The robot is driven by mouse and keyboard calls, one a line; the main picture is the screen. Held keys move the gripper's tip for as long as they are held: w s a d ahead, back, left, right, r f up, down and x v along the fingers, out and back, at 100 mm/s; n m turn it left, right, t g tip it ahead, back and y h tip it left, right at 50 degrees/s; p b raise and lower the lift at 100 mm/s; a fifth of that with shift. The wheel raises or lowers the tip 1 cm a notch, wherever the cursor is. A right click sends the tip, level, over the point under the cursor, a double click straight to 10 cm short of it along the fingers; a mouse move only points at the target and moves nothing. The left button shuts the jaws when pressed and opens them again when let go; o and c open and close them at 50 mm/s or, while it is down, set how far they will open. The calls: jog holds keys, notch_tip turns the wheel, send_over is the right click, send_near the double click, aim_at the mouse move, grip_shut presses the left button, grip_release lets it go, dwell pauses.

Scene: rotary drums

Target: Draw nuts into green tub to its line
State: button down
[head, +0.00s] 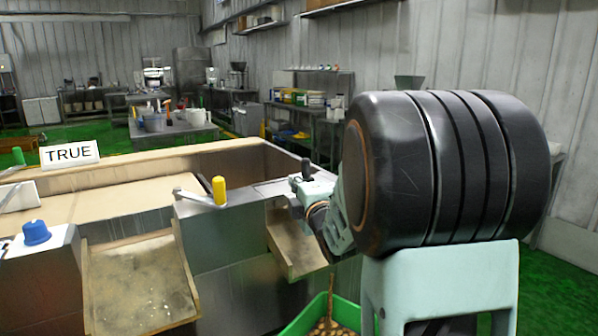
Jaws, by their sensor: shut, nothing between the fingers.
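The green tub (303,319) stands on the floor below the bench front, cut off by the bottom edge. Brown nuts (325,330) show inside it, and a thin brown stream (331,293) runs down into it, below the right chute (291,246). The tub's line is not visible. My gripper (306,169) is shut and empty above the right chute, to the right of a crank with a yellow grip (219,190). My arm hides part of this chute and the bench behind it.
A blue knob (36,232) and a second, wider chute (138,282) are at the left. Work tables stand behind.

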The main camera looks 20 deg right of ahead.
jog(key=w, duration=0.8)
jog(key=shift+d, duration=0.2)
jog(key=d, duration=0.3)
jog(key=shift+w+d, duration=0.15)
jog(key=shift+d, duration=0.3)
jog(key=d, duration=0.2)
jog(key=w+d, duration=0.1)
jog(key=d, duration=0.1)
jog(key=shift+d, duration=0.25)
jog(key=shift+s+d, duration=0.1)
jog(key=shift+d, duration=0.1)
jog(key=shift+r, duration=0.1)
